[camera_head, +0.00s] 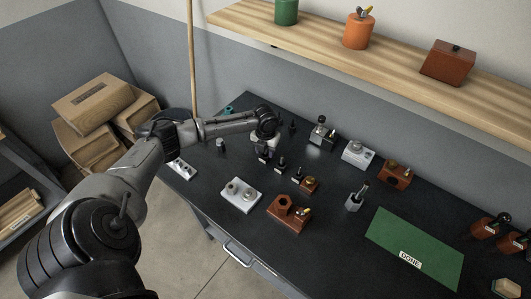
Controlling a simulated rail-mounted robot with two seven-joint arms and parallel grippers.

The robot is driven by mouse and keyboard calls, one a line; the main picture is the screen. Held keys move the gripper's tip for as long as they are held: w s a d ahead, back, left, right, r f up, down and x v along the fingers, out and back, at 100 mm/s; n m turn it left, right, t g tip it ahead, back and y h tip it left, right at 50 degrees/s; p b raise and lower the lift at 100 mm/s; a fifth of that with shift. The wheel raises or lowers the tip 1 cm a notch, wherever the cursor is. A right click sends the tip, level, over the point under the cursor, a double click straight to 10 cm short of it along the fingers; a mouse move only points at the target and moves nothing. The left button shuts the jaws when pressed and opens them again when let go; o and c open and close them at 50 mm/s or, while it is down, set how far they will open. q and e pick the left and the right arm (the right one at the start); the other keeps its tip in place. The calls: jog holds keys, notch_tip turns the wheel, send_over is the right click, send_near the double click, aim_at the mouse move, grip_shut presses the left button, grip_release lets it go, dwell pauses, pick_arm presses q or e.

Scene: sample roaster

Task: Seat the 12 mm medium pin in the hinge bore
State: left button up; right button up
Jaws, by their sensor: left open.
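My left arm reaches over the dark bench, and my left gripper (265,150) points down over its back left part, open. Several small dark upright pins stand in a slanting row by the gripper; one pin (281,165) and another pin (297,174) show to its right. Their sizes cannot be read, so I cannot tell which is the 12 mm medium one. The wrist and gripper partly hide the row's left end. A grey metal piece with an upright post (355,199) stands right of centre; I cannot tell whether it is the hinge. My right gripper is not in view.
A silver block (241,195) and a red-brown block (288,214) sit near the front edge. A silver block (357,153) and a brown block (394,174) stand at the back. A green mat marked DONE (415,240) lies clear at right. A wooden shelf (400,62) overhangs behind.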

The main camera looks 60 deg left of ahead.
pick_arm(q)
jog(key=shift+c, duration=0.2)
grip_shut()
jog(key=shift+r, duration=0.15)
